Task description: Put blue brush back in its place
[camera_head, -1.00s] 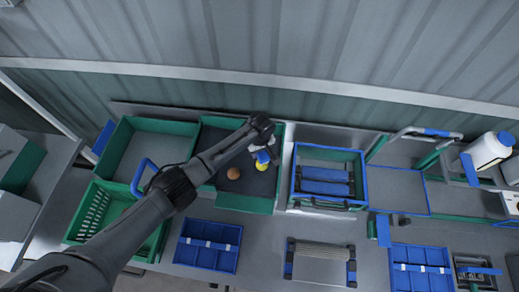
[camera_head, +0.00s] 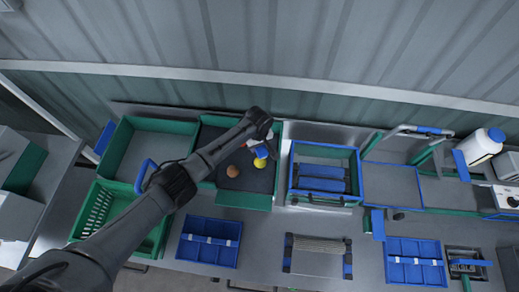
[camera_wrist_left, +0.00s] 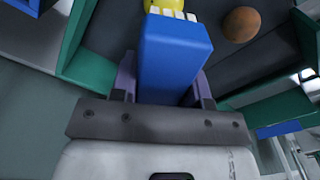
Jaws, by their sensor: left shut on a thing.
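The blue brush (camera_wrist_left: 172,58) is a blue block with short white bristles at its far end in the left wrist view. My left gripper (camera_wrist_left: 160,88) is shut on it, one finger on each side. In the head view my left gripper (camera_head: 263,141) hangs over the dark-floored green tray (camera_head: 243,201), and only a bit of the blue brush (camera_head: 252,143) shows beside it. A yellow round fruit (camera_head: 261,152) lies in this tray close to the brush's bristle end; I cannot tell whether they touch. My right gripper is not in view.
An orange-brown fruit (camera_head: 232,171) lies in the same tray. An empty green tray (camera_head: 121,140) and a green basket (camera_head: 88,224) stand left. A blue-rimmed crate (camera_head: 323,150) is right. Blue divided trays (camera_head: 208,242) sit in front. A white bottle (camera_head: 482,148) stands far right.

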